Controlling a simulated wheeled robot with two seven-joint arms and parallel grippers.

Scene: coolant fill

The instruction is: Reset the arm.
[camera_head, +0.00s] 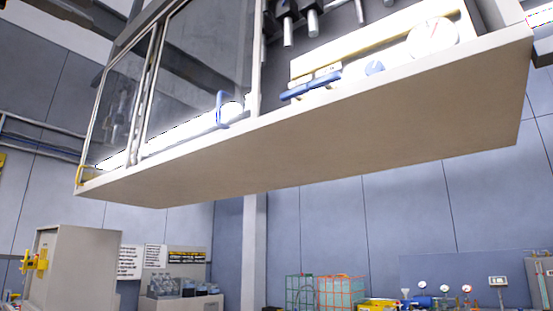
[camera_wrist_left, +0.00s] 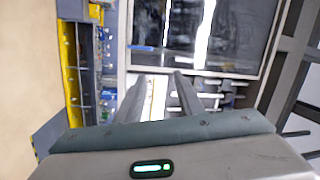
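My left gripper (camera_wrist_left: 161,80) shows in the left wrist view. Its two grey fingers stand apart with a gap between them, and I see nothing held there. Beyond the fingers is a cabinet with a dark glass door (camera_wrist_left: 197,35) and a bright light strip. I cannot make out either gripper clearly in the head view. My right gripper is not in view. The head view looks up at the pale underside of a raised cabinet (camera_head: 310,148), with a blue handle (camera_head: 220,110) on its glass door.
In the open cabinet part are a blue-handled item (camera_head: 310,88), a white dial (camera_head: 432,37) and dark hanging tools. Below stand a beige cabinet (camera_head: 85,265) with a yellow handle, caged containers (camera_head: 340,291) and several gauges. Dark beams (camera_wrist_left: 285,75) run at the right in the wrist view.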

